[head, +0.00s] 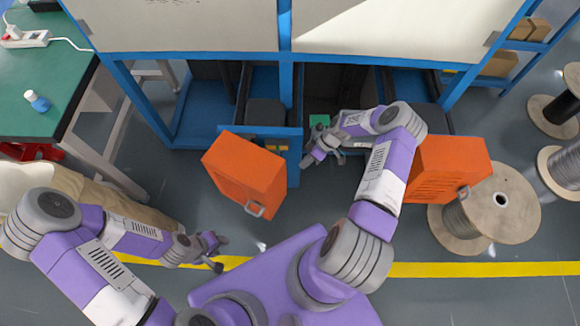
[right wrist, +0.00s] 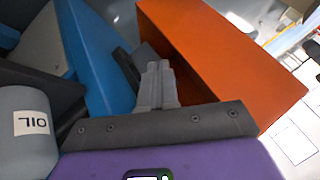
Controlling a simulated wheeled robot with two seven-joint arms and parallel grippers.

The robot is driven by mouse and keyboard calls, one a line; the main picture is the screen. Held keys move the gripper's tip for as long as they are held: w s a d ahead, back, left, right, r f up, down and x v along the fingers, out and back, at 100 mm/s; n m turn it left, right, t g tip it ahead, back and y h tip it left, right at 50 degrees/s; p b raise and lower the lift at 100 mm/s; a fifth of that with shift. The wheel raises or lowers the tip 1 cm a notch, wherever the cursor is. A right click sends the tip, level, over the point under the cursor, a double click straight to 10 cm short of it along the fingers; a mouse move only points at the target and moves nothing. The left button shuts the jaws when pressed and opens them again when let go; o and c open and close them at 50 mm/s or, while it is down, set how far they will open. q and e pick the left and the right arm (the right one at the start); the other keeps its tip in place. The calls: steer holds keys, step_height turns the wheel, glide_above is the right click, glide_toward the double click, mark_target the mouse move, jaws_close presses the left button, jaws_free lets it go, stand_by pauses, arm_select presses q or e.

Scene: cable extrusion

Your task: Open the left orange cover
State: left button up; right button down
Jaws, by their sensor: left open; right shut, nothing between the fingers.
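The left orange cover (head: 240,165) is a box-like door with a grey handle (head: 255,209) on its near edge. It stands turned outward from the blue machine frame, with a gap along its right side. Its orange side also fills the upper right of the right wrist view (right wrist: 225,60). My right gripper (head: 307,162) is shut and empty, just right of the cover, by the blue frame; its fingers show beside the orange side in the right wrist view (right wrist: 160,82). I cannot tell whether they touch. My left gripper (head: 220,253) is open and empty, below the cover and apart from it.
The right orange cover (head: 455,165) is partly behind my right arm. A cable spool (head: 510,205) stands beside it. A grey container marked OIL (right wrist: 25,130) is in the right wrist view. A green table (head: 50,90) is at the left.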

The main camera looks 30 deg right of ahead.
arm_select(q)
step_height(320, 180, down, 3)
steer(key=b, duration=0.2)
steer(key=shift+s+b, duration=0.1)
steer(key=shift+b, duration=0.3)
arm_select(e)
steer(key=x, duration=0.9)
steer(key=shift+f, duration=0.3)
arm_select(q)
steer(key=shift+r, duration=0.15)
arm_select(e)
steer(key=shift+s+a, duration=0.1)
steer(key=shift+a, duration=0.1)
